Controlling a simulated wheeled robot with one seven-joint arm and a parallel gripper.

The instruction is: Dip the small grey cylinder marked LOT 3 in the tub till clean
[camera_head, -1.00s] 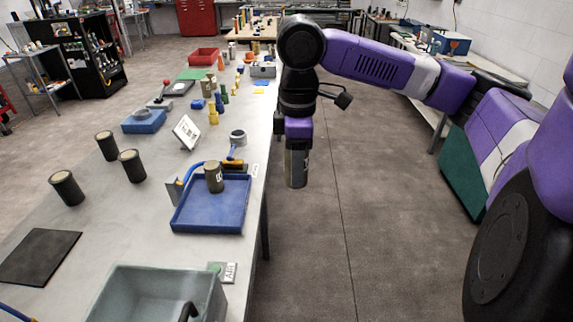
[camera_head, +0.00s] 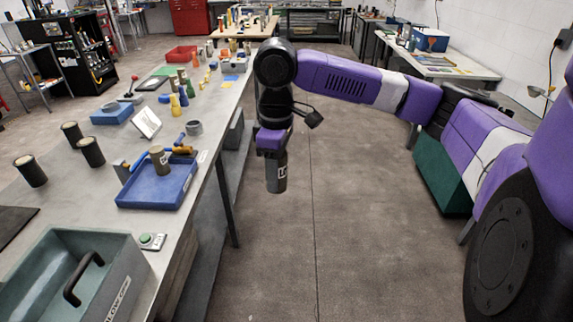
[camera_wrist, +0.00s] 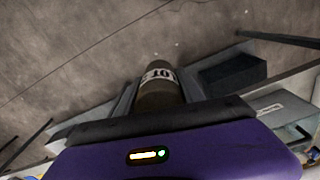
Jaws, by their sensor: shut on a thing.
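My gripper (camera_head: 273,165) is shut on a small dark grey cylinder (camera_head: 276,181) with a white label and hangs over the floor, right of the bench edge. In the wrist view my gripper (camera_wrist: 157,98) has a finger on each side of the cylinder (camera_wrist: 160,94). Its label reads LOT; any number is not legible. A grey-green tub (camera_head: 118,279) with a black handle stands at the bench's near end, lower left of my gripper. Its lettering is partly cut off, and I cannot tell what it holds.
A blue tray (camera_head: 150,203) on the bench holds another labelled cylinder (camera_head: 159,160). Several dark cylinders (camera_head: 91,152) stand to its left. The floor (camera_head: 340,240) right of the bench is clear.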

